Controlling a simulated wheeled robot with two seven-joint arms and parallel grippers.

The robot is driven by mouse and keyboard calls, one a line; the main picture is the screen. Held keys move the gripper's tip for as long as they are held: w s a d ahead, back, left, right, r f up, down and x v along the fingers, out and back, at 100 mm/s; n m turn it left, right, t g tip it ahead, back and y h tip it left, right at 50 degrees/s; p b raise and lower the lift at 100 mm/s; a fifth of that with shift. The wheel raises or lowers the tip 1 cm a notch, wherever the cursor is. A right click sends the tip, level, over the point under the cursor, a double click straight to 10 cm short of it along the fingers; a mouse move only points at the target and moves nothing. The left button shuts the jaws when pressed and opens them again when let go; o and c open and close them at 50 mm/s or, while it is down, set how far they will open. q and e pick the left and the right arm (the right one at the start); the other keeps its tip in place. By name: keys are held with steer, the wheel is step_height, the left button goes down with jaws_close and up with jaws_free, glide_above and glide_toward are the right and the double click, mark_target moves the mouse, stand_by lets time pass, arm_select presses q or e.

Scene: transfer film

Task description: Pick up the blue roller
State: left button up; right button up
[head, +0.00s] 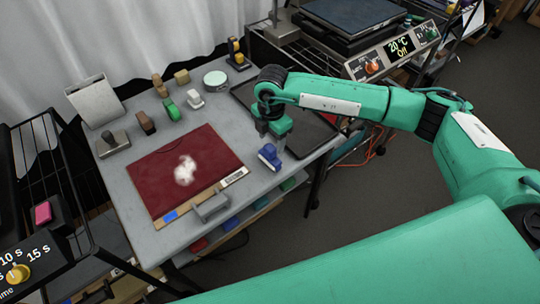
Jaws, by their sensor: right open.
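The blue roller (269,156) sits on the grey table near its right front edge, just right of the red board. My right gripper (275,134) points down above and slightly behind the roller. Its jaws are open and empty, and a small gap seems to separate them from the roller. My left gripper does not show in the head view.
A red board (150,174) with a white patch lies mid-table, with a grey handled tool (212,206) at its front edge. Several small coloured blocks, including a green one (171,109), stand behind it. A dark tray (309,132) lies at the right. A press with a display (400,46) stands behind.

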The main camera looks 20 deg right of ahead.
mark_target(270, 147)
steer(key=f, duration=0.2)
steer(key=f+p, duration=0.1)
steer(key=shift+s+a+f, duration=0.15)
steer(key=shift+a+f, duration=0.1)
steer(key=shift+f, duration=0.6)
steer(key=c, duration=1.1)
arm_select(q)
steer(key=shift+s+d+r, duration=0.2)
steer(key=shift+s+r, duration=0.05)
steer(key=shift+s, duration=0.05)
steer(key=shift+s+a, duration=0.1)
